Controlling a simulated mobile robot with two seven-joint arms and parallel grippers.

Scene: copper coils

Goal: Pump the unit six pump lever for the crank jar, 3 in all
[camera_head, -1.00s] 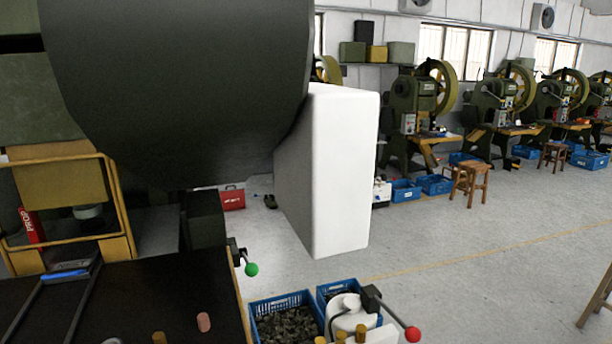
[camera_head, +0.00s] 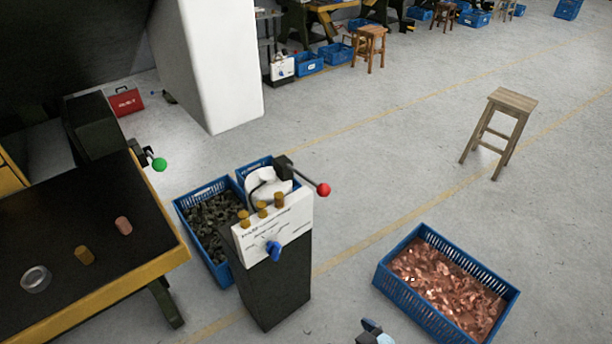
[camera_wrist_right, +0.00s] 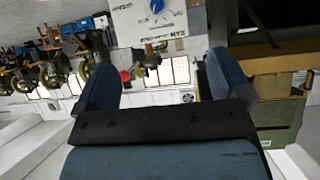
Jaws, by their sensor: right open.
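A dark pedestal unit (camera_head: 275,285) with a sloped white panel (camera_head: 285,226) stands beside the table. A lever with a red ball (camera_head: 323,189) sticks out from its upper right. A white rounded jar-like part (camera_head: 268,184) sits behind the panel. A blue knob (camera_head: 273,250) is on the panel front. Another lever with a green ball (camera_head: 159,164) is at the table's far corner. In the right wrist view, my right gripper (camera_wrist_right: 162,75) is open and empty; the knob (camera_wrist_right: 156,6) and red ball (camera_wrist_right: 125,75) show upside down beyond its fingers. My left gripper is not in view.
A blue crate of copper pieces (camera_head: 385,278) lies on the floor at right, and a crate of dark pieces (camera_head: 180,213) beside the pedestal. A wooden stool (camera_head: 512,100) stands farther back. A white block (camera_head: 215,60) stands at upper left.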

